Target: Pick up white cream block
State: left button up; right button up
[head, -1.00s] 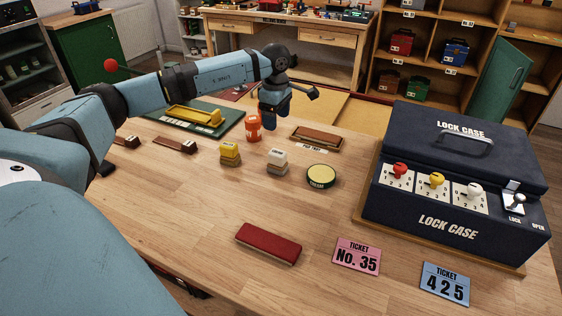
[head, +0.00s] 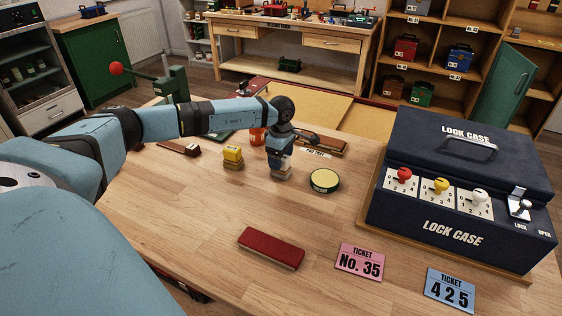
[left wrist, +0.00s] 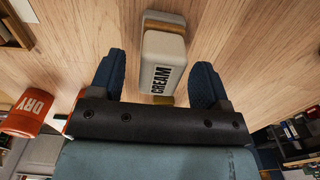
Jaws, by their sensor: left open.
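The white cream block (left wrist: 163,58) sits on the table in the left wrist view, its top marked CREAM. My left gripper (left wrist: 160,80) is open, with one dark blue finger on each side of the block. Gaps show between the fingers and the block. In the head view my left gripper (head: 281,160) is over the block, whose lower part (head: 281,174) shows just beneath it; the rest is hidden. My right gripper is in neither view.
A yellow block (head: 233,155) stands left of the gripper and a round yellow-green tin (head: 324,181) right of it. An orange container (head: 257,136) is behind. A dark lock case (head: 455,190) fills the right side. A red block (head: 271,248) lies in front.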

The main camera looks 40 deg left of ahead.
pick_arm(q)
jog(key=shift+f, duration=0.25)
jog(key=shift+r, duration=0.1)
jog(key=c, duration=1)
jog(key=shift+c, duration=0.2)
notch_tip(320, 180, up, 20)
jog(key=shift+p, duration=0.4)
jog(key=shift+o, duration=0.6)
